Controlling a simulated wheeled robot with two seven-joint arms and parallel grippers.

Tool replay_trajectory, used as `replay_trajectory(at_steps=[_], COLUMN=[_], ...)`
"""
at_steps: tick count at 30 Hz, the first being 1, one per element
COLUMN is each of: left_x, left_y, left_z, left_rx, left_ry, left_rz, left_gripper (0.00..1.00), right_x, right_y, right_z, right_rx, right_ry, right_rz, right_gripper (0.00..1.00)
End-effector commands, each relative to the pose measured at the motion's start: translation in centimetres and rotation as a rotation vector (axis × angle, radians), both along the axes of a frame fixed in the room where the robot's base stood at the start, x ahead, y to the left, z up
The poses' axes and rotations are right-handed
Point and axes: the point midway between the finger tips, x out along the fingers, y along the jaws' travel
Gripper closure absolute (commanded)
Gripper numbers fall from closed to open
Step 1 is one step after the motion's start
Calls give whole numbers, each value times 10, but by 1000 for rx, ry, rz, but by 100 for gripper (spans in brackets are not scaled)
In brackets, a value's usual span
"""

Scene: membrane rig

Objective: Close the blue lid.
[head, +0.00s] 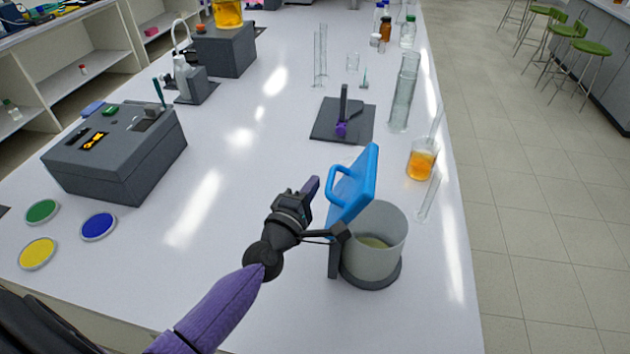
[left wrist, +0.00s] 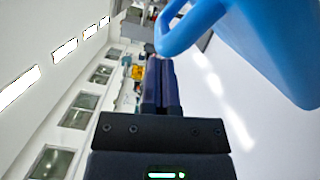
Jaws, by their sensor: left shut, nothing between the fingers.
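The blue lid (head: 358,187) stands raised and tilted over the grey round container (head: 385,244), which is open at the top with some yellowish content inside. The lid has a loop handle on its left side. A dark hinge post stands at the container's left, and a dark round base is below it. My left gripper (head: 311,188) is shut and empty, just left of the lid and its handle. In the left wrist view the shut fingers (left wrist: 161,86) point away beside the blue lid (left wrist: 265,45), with no clear contact visible. My right gripper is not in view.
A dark plate with a small stand (head: 343,125) lies behind the lid. A grey box (head: 117,158) and coloured discs (head: 98,226) are at left. The middle-left table is clear.

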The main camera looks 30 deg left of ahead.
Motion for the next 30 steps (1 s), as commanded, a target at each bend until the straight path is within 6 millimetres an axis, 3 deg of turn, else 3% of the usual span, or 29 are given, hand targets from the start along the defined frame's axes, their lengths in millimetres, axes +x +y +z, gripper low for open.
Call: replay_trajectory(at_steps=[14, 30], left_x=[2, 4], left_y=[-8, -16], left_z=[1, 6], left_rx=[2, 93], left_ry=[0, 25], left_rz=[-1, 0], left_gripper=[100, 100], right_x=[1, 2], right_y=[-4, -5], right_z=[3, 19], right_rx=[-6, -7], right_ry=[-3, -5], right_rz=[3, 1], right_gripper=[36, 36])
